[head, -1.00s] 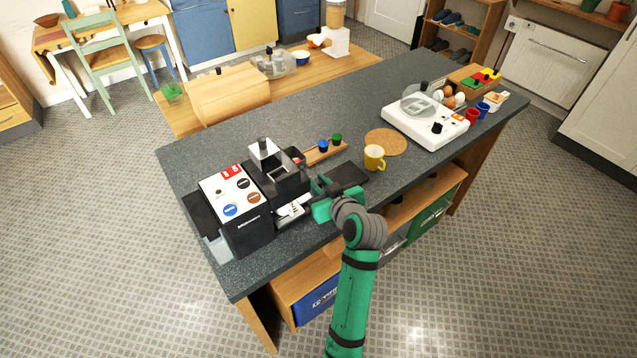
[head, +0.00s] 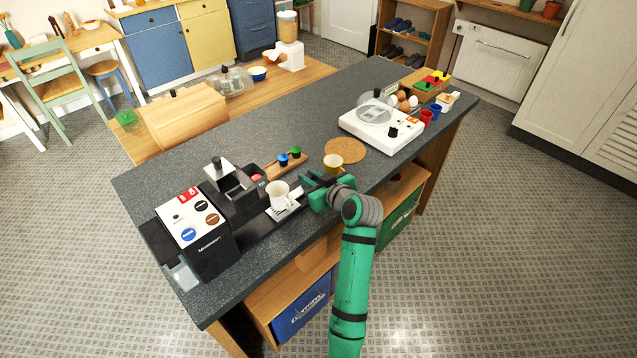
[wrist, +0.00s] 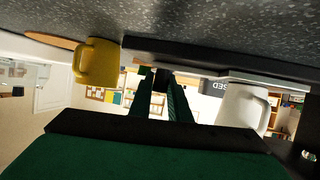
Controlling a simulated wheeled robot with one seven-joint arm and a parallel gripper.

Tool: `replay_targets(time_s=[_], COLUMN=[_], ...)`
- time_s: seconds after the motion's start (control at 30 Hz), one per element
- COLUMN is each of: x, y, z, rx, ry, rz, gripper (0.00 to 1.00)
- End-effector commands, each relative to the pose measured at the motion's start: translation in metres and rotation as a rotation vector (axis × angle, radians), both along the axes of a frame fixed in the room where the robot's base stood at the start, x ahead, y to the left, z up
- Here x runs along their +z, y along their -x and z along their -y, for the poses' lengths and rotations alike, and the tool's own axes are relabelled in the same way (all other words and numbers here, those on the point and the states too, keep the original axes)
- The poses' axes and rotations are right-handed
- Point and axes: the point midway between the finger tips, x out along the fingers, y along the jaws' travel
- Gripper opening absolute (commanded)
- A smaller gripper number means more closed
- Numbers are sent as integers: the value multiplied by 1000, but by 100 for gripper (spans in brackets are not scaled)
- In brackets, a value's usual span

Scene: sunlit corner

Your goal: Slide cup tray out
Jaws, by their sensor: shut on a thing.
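The cup tray (head: 290,211), a small pale plate, sticks out to the right of the black coffee machine (head: 236,192) and carries an upright white cup (head: 278,194). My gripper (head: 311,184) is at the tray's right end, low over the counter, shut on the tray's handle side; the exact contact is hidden. In the wrist view, which is upside down, the fingers (wrist: 163,85) meet in front of a dark rail (wrist: 200,55). The tray also shows there as a pale edge (wrist: 262,79) with the white cup (wrist: 243,105) beside the fingers.
A yellow mug (head: 332,163) stands close to my gripper, near a round cork mat (head: 345,150). A wooden holder with a blue and a green knob (head: 289,157) lies behind. A white scale-like device (head: 382,127) is further right. The counter's front edge is near my arm.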

Motion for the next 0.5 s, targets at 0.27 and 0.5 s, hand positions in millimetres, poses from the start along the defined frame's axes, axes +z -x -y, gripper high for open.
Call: replay_targets(time_s=[0.27,0.5], x=[1,1], y=[-3,-3], z=[-3,-3], rx=[7,5], ry=[1,1], rz=[3,3], gripper=[0,35])
